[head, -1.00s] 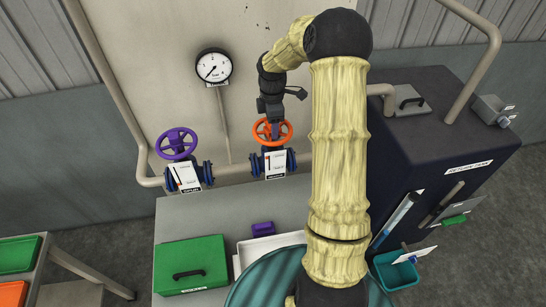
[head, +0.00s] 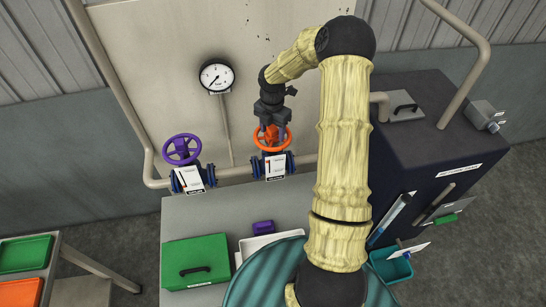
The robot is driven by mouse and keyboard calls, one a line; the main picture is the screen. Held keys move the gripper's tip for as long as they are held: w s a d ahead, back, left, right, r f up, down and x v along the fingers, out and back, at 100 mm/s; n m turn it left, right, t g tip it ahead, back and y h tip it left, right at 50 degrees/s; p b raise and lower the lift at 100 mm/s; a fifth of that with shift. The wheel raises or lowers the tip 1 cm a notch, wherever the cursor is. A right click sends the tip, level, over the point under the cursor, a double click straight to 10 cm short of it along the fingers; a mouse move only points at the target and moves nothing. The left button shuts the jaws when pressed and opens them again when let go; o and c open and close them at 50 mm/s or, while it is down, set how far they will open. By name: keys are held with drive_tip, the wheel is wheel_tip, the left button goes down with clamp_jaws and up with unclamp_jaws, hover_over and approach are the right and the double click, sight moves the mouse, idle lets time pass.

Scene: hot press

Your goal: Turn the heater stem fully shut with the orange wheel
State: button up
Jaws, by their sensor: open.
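The orange wheel (head: 271,146) sits on top of a valve on the pipe, right of centre-left in the head view. A white tag (head: 276,166) with a small dark-and-red mark hangs on the valve body in front of it. My gripper (head: 271,128) points down at the wheel from above and behind, with its fingers at the wheel's far part. The fingers are open; they partly hide the wheel's hub, and I cannot tell whether they touch it. The stem beneath the wheel is mostly hidden.
A purple wheel (head: 181,149) stands on a similar valve to the left. A pressure gauge (head: 216,77) is on the panel behind. A green box (head: 195,262), a white tray (head: 262,241) and a small purple block (head: 263,227) lie in front. A dark cabinet (head: 430,150) stands right.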

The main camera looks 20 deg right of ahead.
drive_tip(key=n, duration=0.9)
drive_tip(key=shift+c, duration=0.2)
drive_tip(key=c, duration=0.6)
drive_tip(key=shift+c, duration=0.2)
